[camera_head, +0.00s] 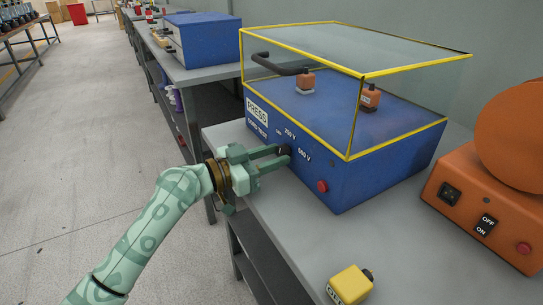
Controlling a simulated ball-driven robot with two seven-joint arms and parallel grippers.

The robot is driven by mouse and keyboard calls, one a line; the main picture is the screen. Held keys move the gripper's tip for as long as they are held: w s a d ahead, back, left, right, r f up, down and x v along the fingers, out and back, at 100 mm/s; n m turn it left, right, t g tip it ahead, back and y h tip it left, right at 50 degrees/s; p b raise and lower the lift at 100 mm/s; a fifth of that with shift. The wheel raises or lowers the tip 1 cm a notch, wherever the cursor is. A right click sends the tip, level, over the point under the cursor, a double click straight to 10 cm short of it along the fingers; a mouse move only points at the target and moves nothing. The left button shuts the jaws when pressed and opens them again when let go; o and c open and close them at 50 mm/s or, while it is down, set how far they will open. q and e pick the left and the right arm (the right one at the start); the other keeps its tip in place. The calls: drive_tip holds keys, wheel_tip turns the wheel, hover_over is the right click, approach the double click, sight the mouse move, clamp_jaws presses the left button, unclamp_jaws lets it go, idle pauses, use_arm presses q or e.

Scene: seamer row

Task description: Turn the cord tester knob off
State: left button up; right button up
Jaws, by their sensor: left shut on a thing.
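The cord tester (395,173) is a blue box on the grey bench, with a clear yellow-edged cover over its top. Its front panel carries the lettering "PRESS", "CORD TEST", "250 V" and "500 V". The small dark knob (284,150) sits on this panel between the voltage marks. My left gripper (284,153) reaches in from the left and its green fingers are shut on the knob. The fingers partly hide the knob, and I cannot make out its exact setting. My right gripper is not in view.
A red button (322,186) is on the tester's front, right of the knob. An orange machine (485,215) with an OFF/ON switch stands at the right. A yellow block (349,285) lies at the bench's front. Bare bench (390,240) lies between them.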

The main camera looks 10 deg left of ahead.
use_arm(q)
drive_tip(key=shift+n, duration=2.9)
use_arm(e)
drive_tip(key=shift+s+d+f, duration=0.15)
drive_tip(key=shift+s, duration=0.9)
use_arm(q)
drive_tip(key=o, duration=1)
drive_tip(key=shift+c, duration=0.2)
drive_tip(key=shift+s+p, duration=0.1)
drive_tip(key=shift+p, duration=0.2)
